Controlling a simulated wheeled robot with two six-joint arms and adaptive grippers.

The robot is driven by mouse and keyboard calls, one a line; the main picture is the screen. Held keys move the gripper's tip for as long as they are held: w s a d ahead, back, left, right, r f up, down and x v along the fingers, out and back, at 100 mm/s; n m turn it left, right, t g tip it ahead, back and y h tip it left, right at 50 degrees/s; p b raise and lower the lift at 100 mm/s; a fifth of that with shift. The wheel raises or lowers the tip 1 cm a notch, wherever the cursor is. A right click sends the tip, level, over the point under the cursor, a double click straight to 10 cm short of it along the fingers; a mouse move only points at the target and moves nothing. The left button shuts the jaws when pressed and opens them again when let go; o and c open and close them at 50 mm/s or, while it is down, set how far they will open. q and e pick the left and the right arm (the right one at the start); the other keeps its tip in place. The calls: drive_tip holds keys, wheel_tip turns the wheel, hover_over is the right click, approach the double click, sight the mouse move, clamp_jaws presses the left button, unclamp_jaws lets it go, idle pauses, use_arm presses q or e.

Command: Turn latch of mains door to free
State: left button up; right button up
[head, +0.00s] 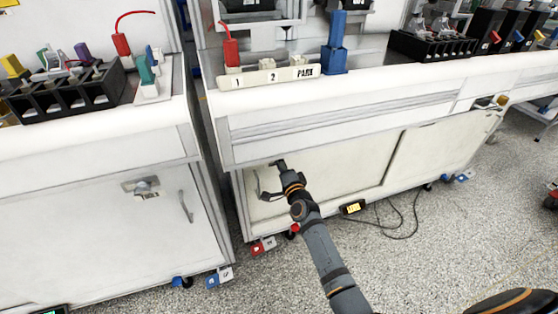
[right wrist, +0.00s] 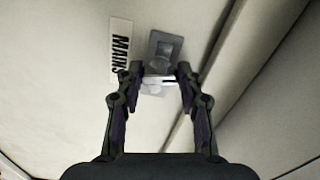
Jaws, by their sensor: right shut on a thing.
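The mains door (head: 335,163) is a pale cabinet panel under the middle bench, and it looks closed. In the right wrist view its MAINS label (right wrist: 120,50) lies beside the grey latch plate (right wrist: 165,46). The small light latch (right wrist: 158,82) sits between my right gripper's (right wrist: 158,73) fingertips, which are shut on it. The fingers partly hide the latch, so I cannot read its turn position. In the head view my right gripper (head: 279,165) is at the door's upper left and covers the latch. My left gripper is not in view.
A curved door handle (head: 263,187) is just left of my right gripper. The left bench has a similar latch (head: 142,184) and handle (head: 185,206). A black cable (head: 398,225) and a small yellow-faced box (head: 352,207) lie on the floor. Open floor is at the right.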

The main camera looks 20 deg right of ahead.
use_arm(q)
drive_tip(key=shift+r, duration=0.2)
use_arm(e)
drive_tip(key=shift+m, duration=1.1)
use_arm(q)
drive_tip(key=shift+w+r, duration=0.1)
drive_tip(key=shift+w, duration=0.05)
use_arm(e)
drive_tip(key=o, duration=1.2)
drive_tip(key=shift+c, duration=0.2)
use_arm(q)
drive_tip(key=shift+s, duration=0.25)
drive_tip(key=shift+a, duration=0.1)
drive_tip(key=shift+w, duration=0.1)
use_arm(e)
drive_tip(key=s, duration=1.2)
drive_tip(key=shift+d, duration=0.2)
